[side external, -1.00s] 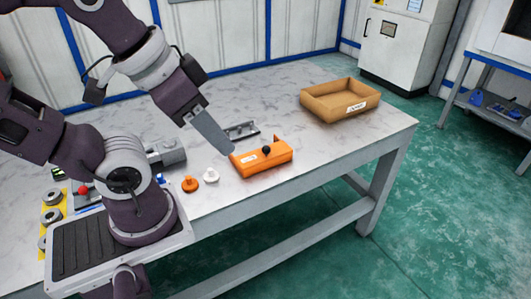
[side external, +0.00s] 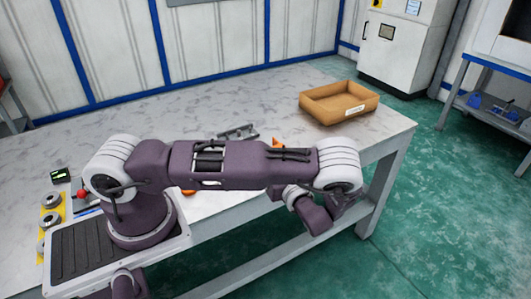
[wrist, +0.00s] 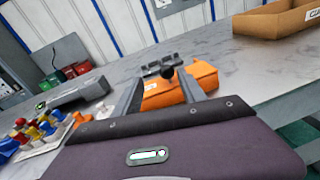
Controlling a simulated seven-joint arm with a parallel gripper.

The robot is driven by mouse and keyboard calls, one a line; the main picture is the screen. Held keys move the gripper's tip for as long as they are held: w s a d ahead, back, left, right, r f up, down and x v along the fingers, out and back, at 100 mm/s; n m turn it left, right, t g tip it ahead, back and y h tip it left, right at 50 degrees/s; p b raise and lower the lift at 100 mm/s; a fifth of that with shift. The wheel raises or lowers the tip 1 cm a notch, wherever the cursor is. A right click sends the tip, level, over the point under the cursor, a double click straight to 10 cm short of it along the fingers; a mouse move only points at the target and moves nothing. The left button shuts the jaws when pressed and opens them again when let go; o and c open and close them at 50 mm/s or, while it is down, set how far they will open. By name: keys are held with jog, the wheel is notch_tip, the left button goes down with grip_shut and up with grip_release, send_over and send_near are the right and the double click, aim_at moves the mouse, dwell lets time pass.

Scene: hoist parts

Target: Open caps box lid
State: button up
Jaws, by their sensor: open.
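The orange box (wrist: 202,80) lies on the table ahead of my gripper in the wrist view, with a black round knob (wrist: 168,74) on top; I take it to be the caps box, and its lid looks shut. My gripper (wrist: 157,84) is open and empty. Its two fingers are apart, and the knob and part of the box show between and beyond them; I cannot tell the exact gap. In the side view my arm hides most of the box, leaving a small orange piece (side external: 279,143) showing.
A tan open tray (side external: 318,114) with a label stands at the table's far right. A dark grey metal part (side external: 237,132) lies behind the box. In the wrist view, several coloured pieces (wrist: 35,130) stand at the left. The table's back left is clear.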

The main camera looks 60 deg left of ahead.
jog(key=shift+w+a+f+m+t, duration=0.15)
jog(key=shift+w+f+m+t, duration=0.1)
jog(key=shift+f+m+t, duration=0.5)
jog(key=shift+w+a+m+y, duration=0.1)
jog(key=shift+a+m+y, duration=0.15)
jog(key=shift+a+y, duration=0.05)
jog(key=a, duration=0.3)
jog(key=w+a, duration=0.1)
jog(key=a, duration=0.2)
jog(key=shift+w+a, duration=0.15)
jog(key=shift+a, duration=0.05)
jog(key=shift+c, duration=0.2)
grip_shut()
